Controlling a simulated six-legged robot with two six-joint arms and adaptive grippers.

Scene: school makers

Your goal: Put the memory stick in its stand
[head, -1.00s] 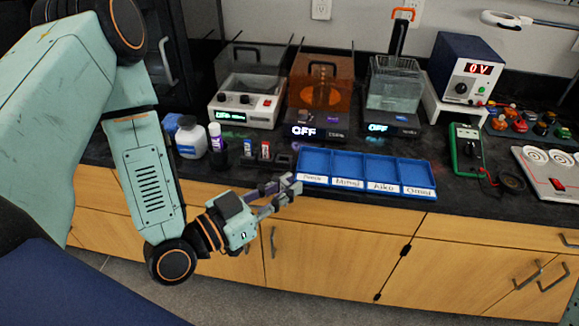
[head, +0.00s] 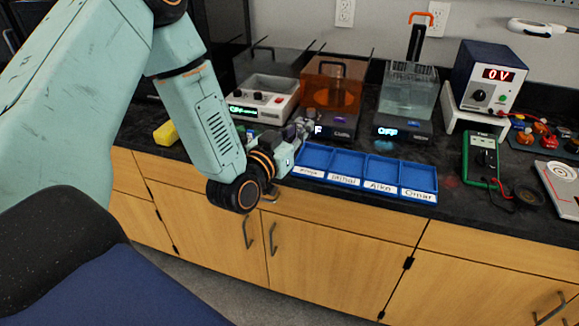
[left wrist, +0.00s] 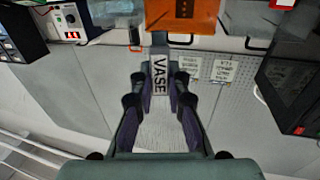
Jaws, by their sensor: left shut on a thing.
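My left gripper (head: 310,122) is at the back left of the blue tray, in front of the orange-hooded machine. In the left wrist view, its two fingers (left wrist: 160,82) are shut on a small grey memory stick (left wrist: 160,64) whose white label reads "VASE". The stick is too small to make out in the head view. I cannot pick out its stand there; my left arm covers much of the bench left of the tray. My right gripper is not in view.
The blue tray (head: 365,175) has name-labelled compartments and looks empty. Behind it stand the orange-hooded machine (head: 332,85), a clear tank unit (head: 405,95) and a white-fronted unit (head: 262,100). A green meter (head: 482,160) lies to the right. A yellow block (head: 166,133) is at left.

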